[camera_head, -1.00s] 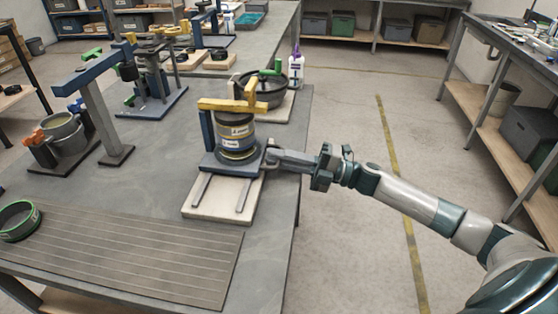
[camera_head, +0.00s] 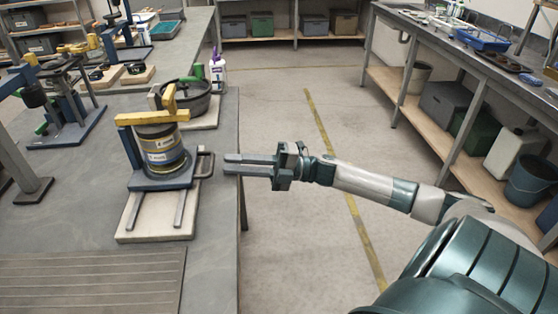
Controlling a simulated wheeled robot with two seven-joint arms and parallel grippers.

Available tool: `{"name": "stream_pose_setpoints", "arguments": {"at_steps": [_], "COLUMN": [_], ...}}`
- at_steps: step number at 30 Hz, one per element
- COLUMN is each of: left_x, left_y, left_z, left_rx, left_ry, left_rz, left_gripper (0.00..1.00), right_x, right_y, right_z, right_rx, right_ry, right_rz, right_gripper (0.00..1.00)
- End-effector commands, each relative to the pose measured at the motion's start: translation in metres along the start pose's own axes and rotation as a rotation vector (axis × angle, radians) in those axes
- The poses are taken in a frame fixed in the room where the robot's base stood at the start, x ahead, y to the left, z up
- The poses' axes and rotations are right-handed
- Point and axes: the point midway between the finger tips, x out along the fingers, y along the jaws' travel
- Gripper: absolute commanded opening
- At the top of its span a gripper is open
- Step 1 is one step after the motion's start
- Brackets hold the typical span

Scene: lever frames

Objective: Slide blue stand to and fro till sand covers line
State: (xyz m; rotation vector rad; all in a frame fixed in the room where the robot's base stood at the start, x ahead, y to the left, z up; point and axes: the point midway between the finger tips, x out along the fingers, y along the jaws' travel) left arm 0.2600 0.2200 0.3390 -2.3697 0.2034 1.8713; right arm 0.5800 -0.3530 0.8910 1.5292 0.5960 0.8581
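The blue stand (camera_head: 148,181) sits on two grey rails (camera_head: 180,208) fixed to a pale base board (camera_head: 157,224). It carries a round sieve-like container (camera_head: 161,152) with dark and yellow bands and labels, under a yellow clamp bar (camera_head: 152,117). A dark loop handle (camera_head: 205,164) sticks out from the stand's right side. Sand and a line cannot be made out. My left gripper is out of view.
The stand is near the right edge of the grey table (camera_head: 214,262). Behind it are a black bowl (camera_head: 190,98) and a white bottle (camera_head: 218,75). A ribbed mat (camera_head: 90,280) lies in front. Open floor lies to the right.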

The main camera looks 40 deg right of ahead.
Motion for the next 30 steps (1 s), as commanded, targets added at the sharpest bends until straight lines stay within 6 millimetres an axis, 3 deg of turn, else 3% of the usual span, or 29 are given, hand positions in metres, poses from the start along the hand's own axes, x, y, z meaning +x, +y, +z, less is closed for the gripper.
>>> {"name": "stream_pose_setpoints", "arguments": {"at_steps": [9,18,30], "left_x": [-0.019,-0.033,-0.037], "left_y": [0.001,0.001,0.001], "left_z": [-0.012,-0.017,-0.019], "left_rx": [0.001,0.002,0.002], "left_ry": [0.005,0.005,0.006], "left_rz": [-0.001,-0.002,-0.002], "left_gripper": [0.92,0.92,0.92], "right_x": [-0.055,-0.098,-0.112], "right_y": [-0.003,-0.002,0.000], "right_z": [0.001,0.002,0.002], "right_rx": [0.001,0.002,0.000], "right_ry": [-0.003,-0.003,-0.002], "right_rz": [-0.005,-0.003,0.000], "right_gripper": [0.18,0.18,0.18]}}
